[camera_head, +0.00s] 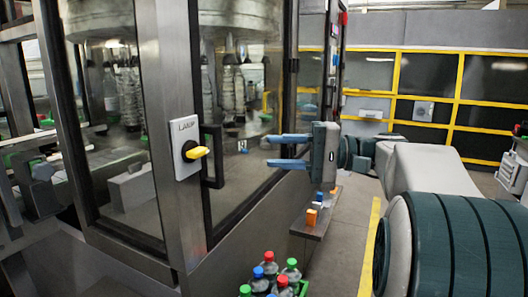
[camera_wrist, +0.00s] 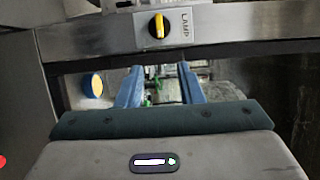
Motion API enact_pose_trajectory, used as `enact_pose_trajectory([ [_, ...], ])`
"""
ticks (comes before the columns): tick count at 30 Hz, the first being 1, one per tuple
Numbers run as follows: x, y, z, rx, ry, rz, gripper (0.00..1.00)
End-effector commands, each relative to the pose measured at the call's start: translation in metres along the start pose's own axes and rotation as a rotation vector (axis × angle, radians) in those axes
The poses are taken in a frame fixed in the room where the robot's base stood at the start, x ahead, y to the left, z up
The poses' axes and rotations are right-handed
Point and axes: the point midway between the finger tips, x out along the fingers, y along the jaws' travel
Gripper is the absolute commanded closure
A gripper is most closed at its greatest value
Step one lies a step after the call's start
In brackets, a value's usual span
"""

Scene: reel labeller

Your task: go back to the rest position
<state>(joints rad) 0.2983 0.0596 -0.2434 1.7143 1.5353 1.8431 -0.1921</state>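My gripper (camera_head: 288,150) is in the middle of the head view, with its two blue fingers apart and nothing between them. It points left toward the labeller and sits to the right of the lamp switch. The lamp switch (camera_head: 190,151) is a yellow knob on a pale plate marked LAMP, on the machine's metal post. The knob lies close to horizontal in the head view. In the wrist view the switch (camera_wrist: 158,26) is at the top, beyond the open fingers (camera_wrist: 160,88). My gripper is apart from the switch.
The labeller's glass door (camera_head: 235,100) and metal post stand close on the left. Bottles with coloured caps (camera_head: 270,275) stand at the bottom. A small ledge (camera_head: 318,222) with orange and blue blocks lies below my gripper. Yellow-framed panels (camera_head: 430,95) stand far behind open floor.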

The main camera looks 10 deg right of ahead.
Motion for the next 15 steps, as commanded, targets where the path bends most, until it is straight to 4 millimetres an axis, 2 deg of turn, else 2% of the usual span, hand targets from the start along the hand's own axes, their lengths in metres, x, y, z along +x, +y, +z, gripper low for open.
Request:
enact_pose_trajectory([
  [11, 0.000, 0.001, 0.001, 0.005, 0.000, 0.009, 0.66],
  [15, 0.015, 0.017, 0.013, 0.054, 0.004, 0.108, 0.66],
])
